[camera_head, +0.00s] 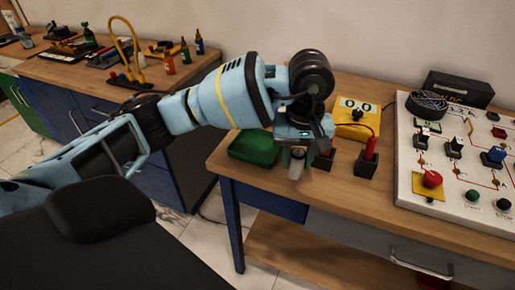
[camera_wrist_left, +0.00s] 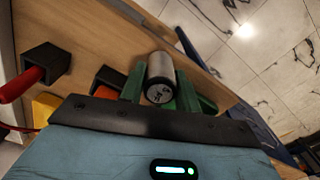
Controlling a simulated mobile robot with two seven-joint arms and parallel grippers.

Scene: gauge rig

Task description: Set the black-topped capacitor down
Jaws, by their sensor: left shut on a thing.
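My left gripper (camera_head: 297,150) points down over the front left part of the bench, shut on a grey cylindrical capacitor (camera_head: 297,164). In the left wrist view the capacitor (camera_wrist_left: 160,72) sits between the two fingers, its near end dark grey with pale marks. Whether its lower end touches the bench is hard to tell. A green tray (camera_head: 253,148) lies just left of the gripper in the head view. My right gripper is in neither view.
Right of the gripper stand two black holders, one (camera_head: 366,164) with a red probe, the other (camera_head: 326,160) close by. A yellow meter (camera_head: 357,122) is behind. A white switch panel (camera_head: 410,170) fills the right side. The bench's front edge is close.

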